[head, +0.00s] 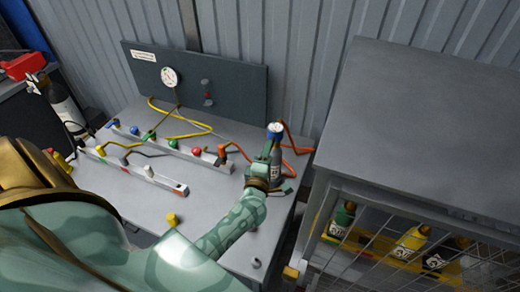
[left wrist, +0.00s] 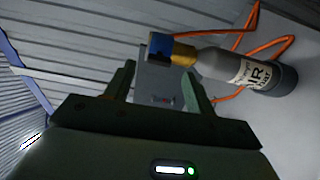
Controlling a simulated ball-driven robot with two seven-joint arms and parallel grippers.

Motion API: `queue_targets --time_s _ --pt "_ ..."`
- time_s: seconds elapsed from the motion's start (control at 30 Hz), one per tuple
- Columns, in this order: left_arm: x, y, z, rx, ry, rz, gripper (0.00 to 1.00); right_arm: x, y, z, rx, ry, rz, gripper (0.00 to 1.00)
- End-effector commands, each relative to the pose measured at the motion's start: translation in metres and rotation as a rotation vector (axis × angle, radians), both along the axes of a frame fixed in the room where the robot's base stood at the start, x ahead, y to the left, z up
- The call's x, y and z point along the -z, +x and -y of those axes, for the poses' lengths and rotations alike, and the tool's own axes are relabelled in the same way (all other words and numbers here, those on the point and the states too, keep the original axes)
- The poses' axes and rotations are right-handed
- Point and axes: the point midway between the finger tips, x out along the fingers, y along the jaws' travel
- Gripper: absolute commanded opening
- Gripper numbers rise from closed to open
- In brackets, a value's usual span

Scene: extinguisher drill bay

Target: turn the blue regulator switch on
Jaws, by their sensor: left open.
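A grey air bottle (head: 276,160) stands upright at the right end of the workbench. A blue regulator (head: 275,128) with a pale round face sits on its top. In the left wrist view the blue regulator (left wrist: 161,46) is on the bottle's gold neck, just beyond the fingertips. The bottle (left wrist: 240,68) lies to the right there, with a label reading AIR. My left gripper (head: 267,151) is open and empty, close beside the bottle's upper part. In the left wrist view its two fingers (left wrist: 157,78) stand apart. The switch itself is too small to make out.
The workbench (head: 115,182) has two rails with coloured fittings, orange (head: 294,140) and yellow hoses, and a loose yellow piece (head: 172,219). A dark panel with a gauge (head: 169,77) stands behind. A grey cabinet (head: 420,120) with caged bottles is close on the right.

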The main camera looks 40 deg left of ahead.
Motion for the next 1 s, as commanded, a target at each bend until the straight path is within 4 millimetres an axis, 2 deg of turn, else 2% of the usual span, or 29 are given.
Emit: queue_targets --time_s 0.03,0.2,0.43,0.63,1.0 --pt "0.001 -0.014 0.006 0.000 -0.003 -0.003 0.55 -0.001 0.000 0.000 0.000 0.000 0.000 0.50" --pt "0.002 -0.059 0.022 0.001 -0.003 -0.003 0.55 0.000 0.000 0.000 0.000 0.000 0.000 0.50" --pt "0.002 -0.104 0.040 0.002 -0.001 -0.003 0.55 0.004 -0.001 0.000 0.000 0.000 -0.001 0.50" --pt "0.001 -0.119 0.045 0.000 -0.001 -0.001 0.55 0.005 -0.001 0.000 0.000 0.000 -0.001 0.50" --pt "0.000 -0.119 0.046 0.001 -0.001 -0.001 0.55 0.005 -0.001 0.000 0.000 0.000 -0.001 0.50"
